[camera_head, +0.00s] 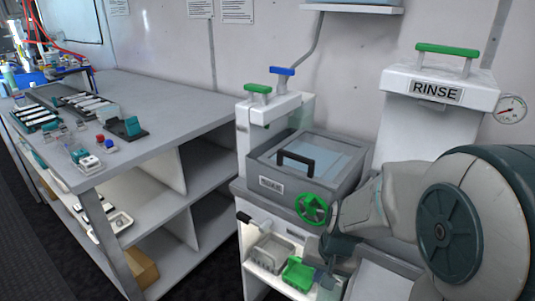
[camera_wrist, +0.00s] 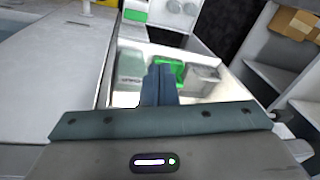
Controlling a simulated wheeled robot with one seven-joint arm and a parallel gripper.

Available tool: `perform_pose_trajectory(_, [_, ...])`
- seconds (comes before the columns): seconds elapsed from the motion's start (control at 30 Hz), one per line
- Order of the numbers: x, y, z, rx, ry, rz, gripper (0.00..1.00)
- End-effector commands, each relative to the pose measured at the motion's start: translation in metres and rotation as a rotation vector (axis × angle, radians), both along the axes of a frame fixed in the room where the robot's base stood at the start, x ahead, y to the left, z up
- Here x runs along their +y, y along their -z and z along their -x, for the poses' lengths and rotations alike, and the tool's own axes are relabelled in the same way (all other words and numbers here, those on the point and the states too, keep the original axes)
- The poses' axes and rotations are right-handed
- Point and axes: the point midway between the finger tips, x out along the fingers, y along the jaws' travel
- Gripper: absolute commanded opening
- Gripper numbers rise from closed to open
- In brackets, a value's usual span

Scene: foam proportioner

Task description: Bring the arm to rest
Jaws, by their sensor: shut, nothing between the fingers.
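My gripper (camera_wrist: 160,72) is shut and empty in the wrist view, its two dark fingers together. In the head view my gripper (camera_head: 326,279) points down at the lower right, at the front of the white proportioner station. My arm is bent and fills the right side of that view. The fingers overlap a small green tray (camera_head: 298,274) in the picture, which also shows behind the fingertips in the wrist view (camera_wrist: 172,66). I cannot tell whether they touch it.
A grey tray (camera_head: 270,251) sits beside the green one. Above are a green handwheel (camera_head: 312,208), a lidded grey tank (camera_head: 300,165) and the RINSE housing (camera_head: 437,92). A grey workbench (camera_head: 175,100) with small parts stands left, with dark floor below.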

Motion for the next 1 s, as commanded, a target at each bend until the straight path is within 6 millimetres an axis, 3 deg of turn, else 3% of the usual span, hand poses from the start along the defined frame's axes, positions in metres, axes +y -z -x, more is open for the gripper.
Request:
perform_pose_trajectory(0.03, [-0.001, -0.04, 0.008, -0.022, -0.026, 0.007, 0.0])
perform_pose_trajectory(0.1, [-0.003, -0.073, 0.02, -0.041, -0.063, 0.021, 0.0])
perform_pose_trajectory(0.3, [-0.012, -0.159, 0.058, -0.092, -0.156, 0.085, 0.0])
perform_pose_trajectory(0.4, [-0.017, -0.19, 0.075, -0.111, -0.187, 0.12, 0.0])
perform_pose_trajectory(0.6, [-0.025, -0.22, 0.097, -0.128, -0.223, 0.17, 0.0])
perform_pose_trajectory(1.0, [-0.026, -0.222, 0.101, -0.13, -0.228, 0.18, 0.0])
